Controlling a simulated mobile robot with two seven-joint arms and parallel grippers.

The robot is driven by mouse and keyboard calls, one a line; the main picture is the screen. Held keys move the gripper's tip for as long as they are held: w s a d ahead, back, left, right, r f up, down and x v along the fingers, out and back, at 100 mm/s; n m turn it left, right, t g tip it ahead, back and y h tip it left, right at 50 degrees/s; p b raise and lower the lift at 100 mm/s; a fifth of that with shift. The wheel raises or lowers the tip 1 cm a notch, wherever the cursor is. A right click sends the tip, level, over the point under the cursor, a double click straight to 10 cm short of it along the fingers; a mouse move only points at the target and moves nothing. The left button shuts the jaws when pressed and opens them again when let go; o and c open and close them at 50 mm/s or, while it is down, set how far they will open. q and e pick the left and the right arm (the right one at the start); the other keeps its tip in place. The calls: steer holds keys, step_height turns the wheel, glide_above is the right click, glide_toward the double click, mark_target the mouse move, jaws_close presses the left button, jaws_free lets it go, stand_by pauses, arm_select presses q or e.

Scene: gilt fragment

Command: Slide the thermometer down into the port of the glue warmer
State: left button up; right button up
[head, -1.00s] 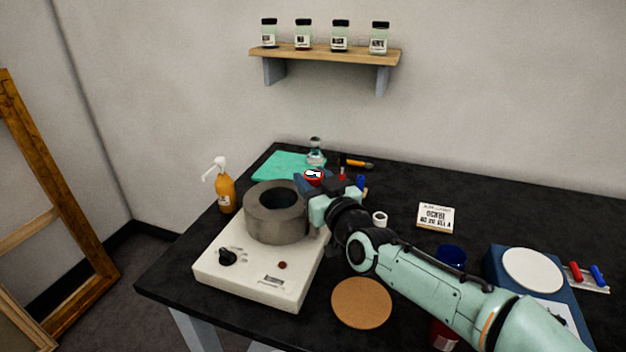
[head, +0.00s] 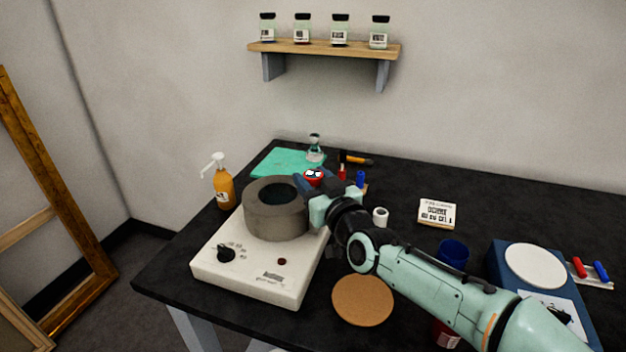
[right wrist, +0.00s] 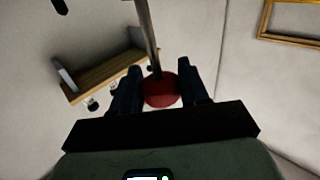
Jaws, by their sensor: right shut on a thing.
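The glue warmer (head: 245,272) is a white box with a black knob, a small red light and a thick grey ring-shaped pot (head: 272,222) on top. My right gripper (head: 318,187) is beside the pot's right rear edge. It is shut on the thermometer (head: 314,174), whose red head and white dial show above the jaws. In the right wrist view the red head (right wrist: 161,92) sits between the two fingers, with a metal stem (right wrist: 147,35) running away from it. The stem is hidden in the head view. I cannot make out the port. My left gripper is not in view.
Behind the pot are a teal cloth (head: 285,162) and a glass bottle (head: 315,150). An orange pump bottle (head: 222,186) stands left. A cork disc (head: 363,299), white cup (head: 380,217), small sign (head: 437,213), blue cup (head: 453,254) and blue scale (head: 506,268) are right.

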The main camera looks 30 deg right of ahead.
steer(key=shift+f, duration=0.25)
steer(key=o, duration=1.1)
steer(key=s, duration=0.9)
steer(key=s+a, duration=0.1)
steer(key=s, duration=0.3)
steer(key=shift+s+f, duration=0.15)
steer(key=shift+s, duration=0.05)
